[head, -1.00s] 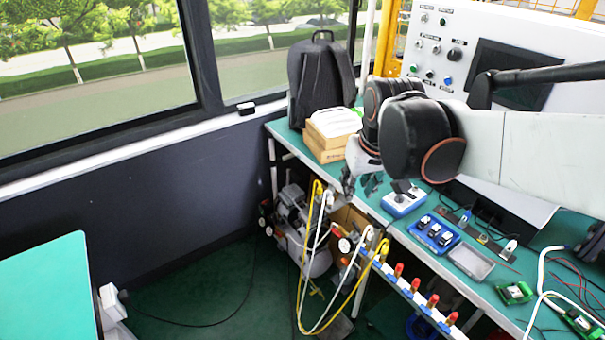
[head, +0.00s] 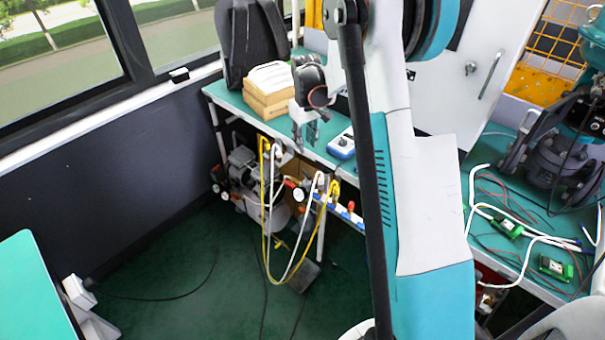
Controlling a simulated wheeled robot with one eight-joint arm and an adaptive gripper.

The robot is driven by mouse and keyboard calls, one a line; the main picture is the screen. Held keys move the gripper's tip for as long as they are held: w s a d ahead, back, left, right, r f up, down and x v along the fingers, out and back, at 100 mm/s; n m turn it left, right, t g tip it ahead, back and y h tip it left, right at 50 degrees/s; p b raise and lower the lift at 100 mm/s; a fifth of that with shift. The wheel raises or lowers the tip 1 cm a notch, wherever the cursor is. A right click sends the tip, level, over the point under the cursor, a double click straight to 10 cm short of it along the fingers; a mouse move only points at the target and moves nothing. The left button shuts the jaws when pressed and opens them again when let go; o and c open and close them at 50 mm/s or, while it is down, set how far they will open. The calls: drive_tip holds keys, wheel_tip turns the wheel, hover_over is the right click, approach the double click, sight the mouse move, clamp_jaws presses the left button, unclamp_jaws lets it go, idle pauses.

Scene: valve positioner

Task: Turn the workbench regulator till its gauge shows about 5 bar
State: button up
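The workbench (head: 262,118) has a green top and runs from the back left behind my arm. A small fitting with a red part and a pale round face (head: 297,190), which looks like the regulator with its gauge, sits below the bench's front edge among hoses. It is too small to read any pressure. My gripper (head: 304,138) hangs fingers-down at the bench's front edge, above and a little right of this fitting and apart from it. Its fingers look spread, with nothing seen between them.
Yellow and white hoses (head: 265,240) loop down from the bench front. A compressor (head: 245,180) stands underneath. The green floor (head: 190,270) left of the hoses is mostly clear.

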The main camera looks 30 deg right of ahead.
sight(306, 173)
drive_tip(key=f+b, duration=0.1)
drive_tip(key=f, duration=0.4)
drive_tip(key=f+b, duration=0.2)
drive_tip(key=f, duration=0.4)
drive_tip(key=f+b, duration=0.1)
drive_tip(key=f, duration=0.4)
drive_tip(key=shift+w+d+f+b, duration=0.2)
drive_tip(key=shift+d+f+b, duration=0.1)
drive_tip(key=shift+d, duration=0.1)
drive_tip(key=shift+r, duration=0.1)
clamp_jaws()
